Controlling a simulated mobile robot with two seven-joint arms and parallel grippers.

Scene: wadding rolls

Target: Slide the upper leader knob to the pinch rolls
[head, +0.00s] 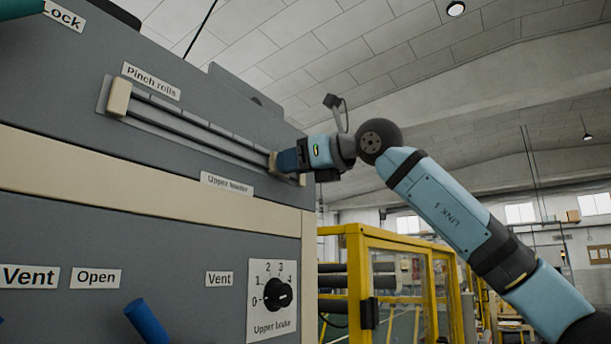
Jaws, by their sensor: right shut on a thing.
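The upper leader knob (288,160) is a dark blue grip at the right end of a slanted double-rod rail (195,122) on the grey machine face. A beige block (273,163) sits at its base on the rail. My right gripper (304,154) comes in from the right and is shut on the knob; its fingers are partly hidden. The "Pinch rolls" label (151,81) is at the rail's upper left end, above a beige end block (119,98). The "Upper leader" label (227,183) is below the rail's right part. My left gripper is not in view.
The rail between the knob and the left end block looks clear. Below are an upper brake dial (277,294) and a blue lever (147,321). A teal handle (20,8) shows at the top left. A yellow guard frame (357,270) stands right of the machine.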

